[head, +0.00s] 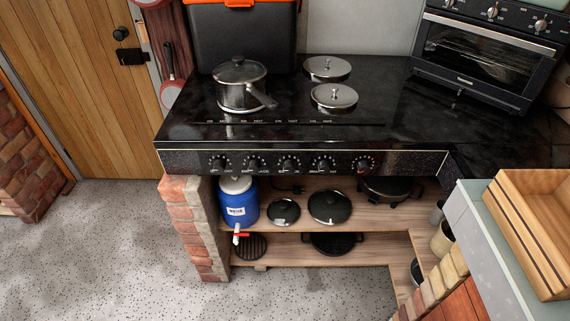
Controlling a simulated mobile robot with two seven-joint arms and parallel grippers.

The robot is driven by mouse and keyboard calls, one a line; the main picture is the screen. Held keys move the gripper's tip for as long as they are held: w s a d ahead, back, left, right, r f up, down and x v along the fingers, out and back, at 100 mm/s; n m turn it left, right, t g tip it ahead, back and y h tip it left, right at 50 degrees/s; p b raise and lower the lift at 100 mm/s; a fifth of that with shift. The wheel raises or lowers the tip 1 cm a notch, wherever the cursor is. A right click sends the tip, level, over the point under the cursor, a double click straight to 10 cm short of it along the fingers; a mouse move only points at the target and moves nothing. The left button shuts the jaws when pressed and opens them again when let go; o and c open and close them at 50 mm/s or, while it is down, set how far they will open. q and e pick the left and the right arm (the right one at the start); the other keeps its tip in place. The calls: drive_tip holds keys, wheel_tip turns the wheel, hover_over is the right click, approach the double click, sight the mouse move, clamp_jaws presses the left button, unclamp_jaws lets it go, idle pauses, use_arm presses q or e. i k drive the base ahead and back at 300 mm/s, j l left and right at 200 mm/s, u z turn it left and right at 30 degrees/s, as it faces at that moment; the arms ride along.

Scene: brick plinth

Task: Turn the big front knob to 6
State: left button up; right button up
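A row of several black knobs with pale markings runs along the front panel (200,162) of the black hob. The leftmost knob (219,164) is at the panel's left part, and the rightmost knob (364,164) has reddish marks around it. The knobs look close in size, and I cannot tell which one is the big front knob. Their dial numbers and pointer settings are too small to read. Neither of my grippers is in the head view, and nothing touches the knobs.
A lidded steel pot (240,85) and two lids (334,96) sit on the hob. An oven (480,60) stands at the back right. Shelves below hold a blue water container (238,203) and pans. A wooden crate (535,230) is at right. The speckled floor (110,250) at left is clear.

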sight(220, 166)
drive_tip(key=i+j, duration=0.1)
drive_tip(key=j, duration=0.35)
drive_tip(key=i+j, duration=0.1)
drive_tip(key=j, duration=0.35)
drive_tip(key=i+j+z, duration=0.1)
drive_tip(key=j, duration=0.4)
drive_tip(key=i+j, duration=0.1)
drive_tip(key=j, duration=0.35)
